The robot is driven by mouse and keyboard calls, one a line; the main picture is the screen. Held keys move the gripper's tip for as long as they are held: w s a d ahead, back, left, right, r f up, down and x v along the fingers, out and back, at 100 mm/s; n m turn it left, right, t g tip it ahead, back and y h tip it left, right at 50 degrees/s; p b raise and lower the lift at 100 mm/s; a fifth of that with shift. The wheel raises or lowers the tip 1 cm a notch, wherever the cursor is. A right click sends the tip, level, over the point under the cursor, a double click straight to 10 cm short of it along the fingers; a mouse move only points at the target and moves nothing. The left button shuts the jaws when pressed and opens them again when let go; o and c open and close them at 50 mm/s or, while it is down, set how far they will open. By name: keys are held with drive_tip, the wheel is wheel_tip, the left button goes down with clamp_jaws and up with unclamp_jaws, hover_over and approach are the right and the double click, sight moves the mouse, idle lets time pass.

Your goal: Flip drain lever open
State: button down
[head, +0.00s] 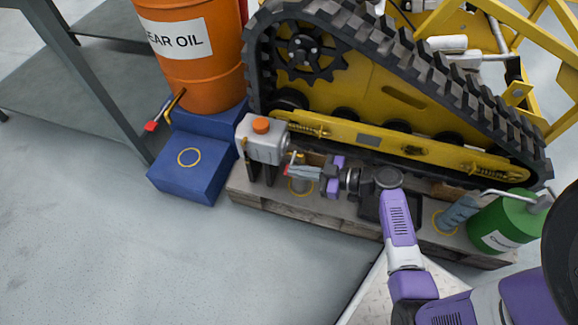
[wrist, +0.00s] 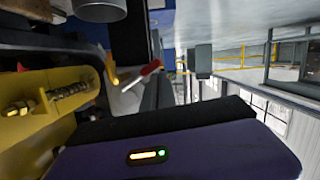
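A grey tank with an orange cap (head: 262,136) stands on the pallet, beside the tracked carrier. A small brass-coloured valve with a red lever (head: 297,158) is at its lower right. In the wrist view the red lever (wrist: 141,75) slants up to the right from the yellow valve body (wrist: 111,72). My gripper (head: 308,173) reaches left along the pallet, its fingers close beside the valve and lever. Whether they touch the lever, and the gap between them, I cannot tell.
An orange gear oil drum (head: 195,55) stands on blue blocks (head: 185,182), with a red-handled tap (head: 152,126) at its side. A green canister (head: 503,222) is at the pallet's right end. The track and yellow frame (head: 400,150) rise behind my gripper. The floor in front is clear.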

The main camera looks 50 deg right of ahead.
drive_tip(key=f+n+b, duration=0.1)
drive_tip(key=n, duration=0.1)
drive_tip(key=d+f+n+t+h+b, duration=0.1)
drive_tip(key=f+n+b, duration=0.1)
drive_tip(key=shift+w+n, duration=0.2)
drive_tip(key=shift+n, duration=0.1)
drive_tip(key=shift+a+r, duration=0.1)
